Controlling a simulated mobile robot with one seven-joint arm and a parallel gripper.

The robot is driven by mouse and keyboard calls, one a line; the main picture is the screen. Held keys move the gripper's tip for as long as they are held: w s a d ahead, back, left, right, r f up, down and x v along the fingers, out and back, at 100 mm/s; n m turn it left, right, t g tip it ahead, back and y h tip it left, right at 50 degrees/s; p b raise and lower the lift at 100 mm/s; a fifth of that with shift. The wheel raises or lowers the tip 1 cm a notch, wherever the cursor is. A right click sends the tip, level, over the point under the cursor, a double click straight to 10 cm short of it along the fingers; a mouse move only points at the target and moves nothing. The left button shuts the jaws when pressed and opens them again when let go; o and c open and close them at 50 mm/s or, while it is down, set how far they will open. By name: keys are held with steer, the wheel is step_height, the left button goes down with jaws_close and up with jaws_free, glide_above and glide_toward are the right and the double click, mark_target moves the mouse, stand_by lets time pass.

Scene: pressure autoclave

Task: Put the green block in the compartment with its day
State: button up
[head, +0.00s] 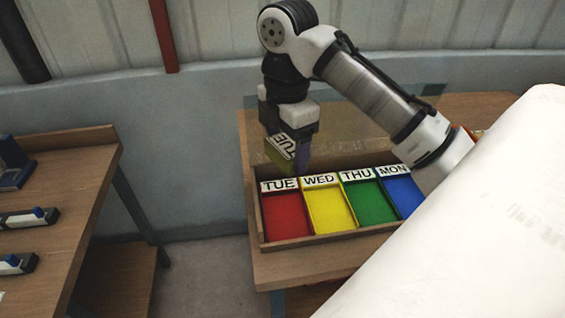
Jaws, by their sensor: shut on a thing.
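My gripper (291,148) is shut on a block (279,158) with a yellow-green side and a white face lettered TUE. It holds the block, tilted, above the back left of a wooden tray (257,218). The tray has a red TUE compartment (285,216), a yellow WED compartment (329,210), a green THU compartment (370,203) and a blue MON compartment (404,194). The block is near the back edge by the TUE and WED labels. The visible compartment floors look empty. My arm and a white shape hide the tray's right end.
The tray stands on a wooden table (270,268) with some bare top behind it. Another wooden table (70,205) at the left holds blue and grey items (25,218). A gap separates the two tables. A wall (180,110) stands behind.

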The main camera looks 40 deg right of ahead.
mark_target(285, 215)
step_height(285, 215, down, 17)
steer(key=b, duration=1.6)
steer(key=shift+r, duration=0.1)
steer(key=shift+r, duration=0.1)
steer(key=o, duration=1)
step_height(285, 215, up, 12)
steer(key=shift+p, duration=1.15)
